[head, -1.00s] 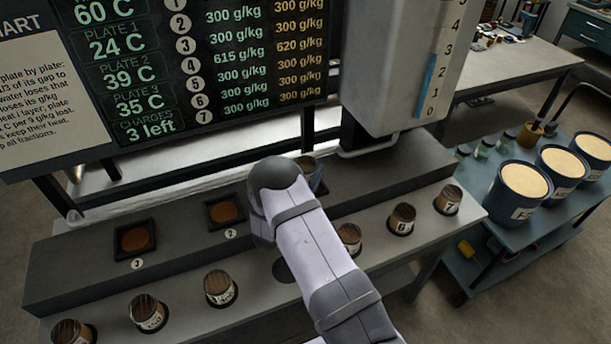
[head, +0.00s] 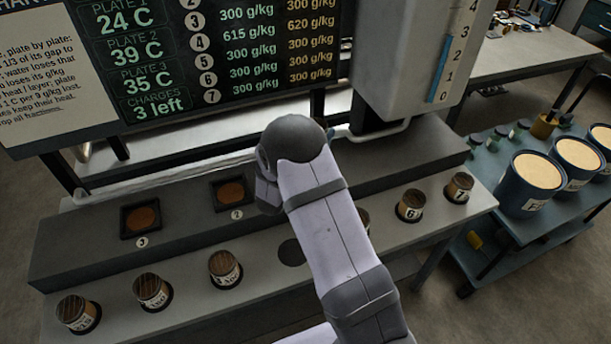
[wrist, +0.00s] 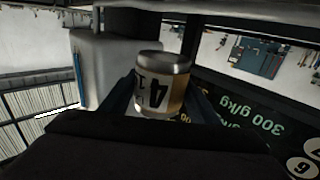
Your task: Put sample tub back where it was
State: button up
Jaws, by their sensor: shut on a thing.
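My gripper (wrist: 163,98) is shut on the sample tub (wrist: 160,85), a tan tub with a grey metallic top and a "4" on its label. The tub's label appears upside down in the wrist view, with a dark finger on each side. In the head view my arm hides both gripper and tub. An empty dark round recess (head: 291,252) shows in the front ledge, left of my arm, between a tub (head: 225,268) and another mostly hidden by my arm (head: 365,217).
More tubs stand along the ledge, including tub 6 (head: 410,205) and tub 7 (head: 459,188). Plates 3 (head: 140,220) and 2 (head: 231,195) lie on the step behind. A readings board (head: 200,60) and grey gauge tank (head: 400,60) rise behind. Blue buckets (head: 530,185) stand on a right-hand cart.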

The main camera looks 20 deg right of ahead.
jog(key=s+a+f+b, duration=0.2)
jog(key=s+a, duration=0.1)
jog(key=s+a+f+b, duration=0.2)
jog(key=s+a, duration=0.1)
jog(key=a, duration=0.1)
jog(key=s+a+f+b, duration=0.2)
jog(key=s+a, duration=0.1)
jog(key=shift+s+a+f, duration=0.1)
jog(key=shift+s+a, duration=0.15)
jog(key=s+a+f+b, duration=0.1)
jog(key=s+a+b, duration=0.1)
jog(key=s, duration=0.3)
jog(key=s+a+f+b, duration=0.1)
jog(key=s+a+b, duration=0.15)
jog(key=s, duration=0.35)
jog(key=shift+w+d+f, duration=0.1)
jog(key=shift+d+f, duration=0.05)
jog(key=shift+f, duration=0.8)
jog(key=shift+w+d+f, duration=0.1)
jog(key=shift+d+f, duration=0.1)
jog(key=shift+f, duration=0.75)
jog(key=shift+w+d+f, duration=0.1)
jog(key=shift+d+f, duration=0.05)
jog(key=shift+f, duration=0.8)
jog(key=shift+s+f, duration=0.1)
jog(key=shift+f, duration=2)
